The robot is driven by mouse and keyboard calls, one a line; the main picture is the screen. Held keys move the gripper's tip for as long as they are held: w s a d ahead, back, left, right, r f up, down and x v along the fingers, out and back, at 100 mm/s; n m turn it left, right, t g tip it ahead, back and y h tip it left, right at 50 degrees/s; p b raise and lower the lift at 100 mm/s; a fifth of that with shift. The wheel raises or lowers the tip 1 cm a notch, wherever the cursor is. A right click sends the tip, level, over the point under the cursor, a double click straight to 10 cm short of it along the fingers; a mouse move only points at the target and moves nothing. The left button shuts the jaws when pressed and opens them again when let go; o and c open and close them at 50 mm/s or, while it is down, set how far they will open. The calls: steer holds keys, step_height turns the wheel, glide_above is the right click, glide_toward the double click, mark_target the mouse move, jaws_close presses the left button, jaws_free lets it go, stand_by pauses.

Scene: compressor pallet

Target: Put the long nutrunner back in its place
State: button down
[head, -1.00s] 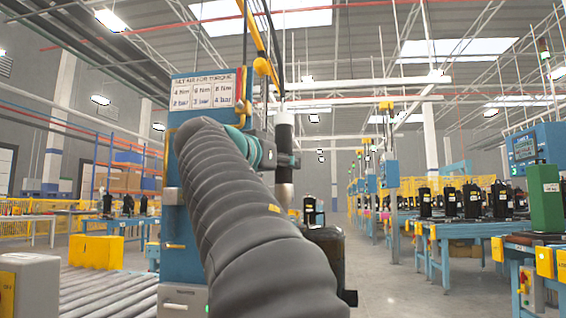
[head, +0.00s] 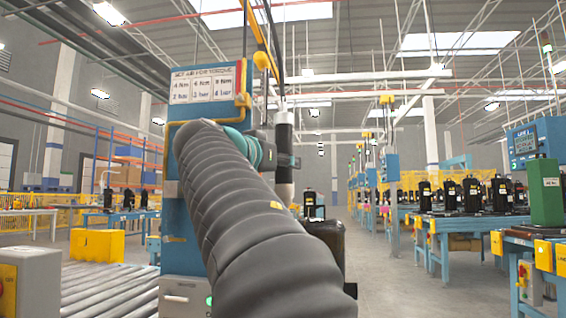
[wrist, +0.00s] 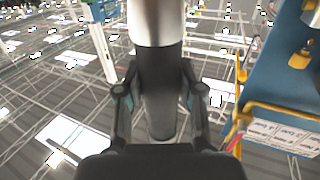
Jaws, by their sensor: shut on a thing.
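The long nutrunner (head: 284,150) is an upright dark cylinder with a pale top end and a silver lower end, just right of the blue station panel. My gripper (wrist: 158,100) is shut around its dark body in the wrist view, one finger on each side. The silver part of the nutrunner (wrist: 157,20) sticks out past the fingers. My grey-sleeved arm hides the right and lower parts of the panel in the head view. I cannot make out the tool's holder clearly.
The blue panel (head: 212,120) carries a torque sign and a yellow tube frame, close to the tool. A dark unit (head: 330,240) stands behind my arm. A roller conveyor (head: 110,290) lies at lower left. The aisle floor on the right is open.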

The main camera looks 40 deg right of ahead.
steer(key=shift+f, duration=0.6)
stand_by(0.4)
steer(key=c, duration=0.7)
jaws_free()
steer(key=shift+o, duration=0.2)
steer(key=shift+f, duration=0.15)
steer(key=v, duration=1.2)
